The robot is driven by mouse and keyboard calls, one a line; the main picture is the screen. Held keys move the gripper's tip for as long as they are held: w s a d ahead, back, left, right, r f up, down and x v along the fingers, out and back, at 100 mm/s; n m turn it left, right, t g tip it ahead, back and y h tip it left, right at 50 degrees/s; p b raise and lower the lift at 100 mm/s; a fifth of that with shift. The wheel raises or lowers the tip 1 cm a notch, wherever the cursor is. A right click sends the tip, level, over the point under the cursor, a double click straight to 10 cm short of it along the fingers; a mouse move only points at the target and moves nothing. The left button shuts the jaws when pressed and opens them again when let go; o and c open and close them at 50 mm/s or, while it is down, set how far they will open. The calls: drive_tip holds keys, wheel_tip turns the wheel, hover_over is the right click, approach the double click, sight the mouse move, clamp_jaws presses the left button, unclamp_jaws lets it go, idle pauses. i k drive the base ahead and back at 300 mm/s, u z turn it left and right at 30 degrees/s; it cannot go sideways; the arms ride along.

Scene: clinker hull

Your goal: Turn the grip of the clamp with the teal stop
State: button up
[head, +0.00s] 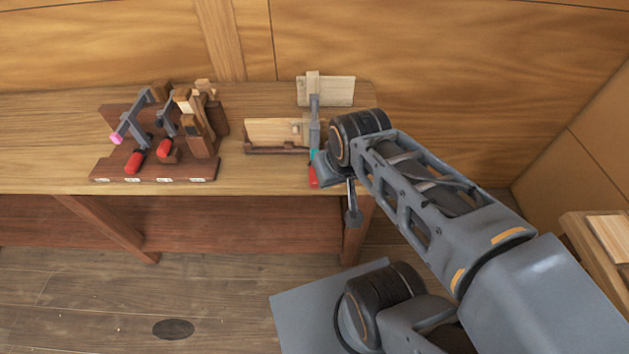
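The clamp with the teal stop (314,154) is near the right end of the bench. Its grey bar (314,112) runs front to back beside pale wooden boards, and its red grip (313,179) points toward the bench's front edge. My gripper (322,171) is at the red grip, just to its right in the picture. My wrist hides part of the clamp's front end. The fingers are too small and covered to show whether they are open or shut, or whether they touch the grip.
The wooden bench (250,182) carries a dark rack (108,168) at the left with more clamps, one with a pink stop (115,138), and wooden tools. A pale board (278,132) sits in a dark holder left of the clamp. A wooden stand (590,240) is at far right.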

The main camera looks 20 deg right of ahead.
sight(313, 181)
drive_tip(key=z, duration=1.45)
drive_tip(key=k, duration=1.05)
drive_tip(key=u, duration=1.2)
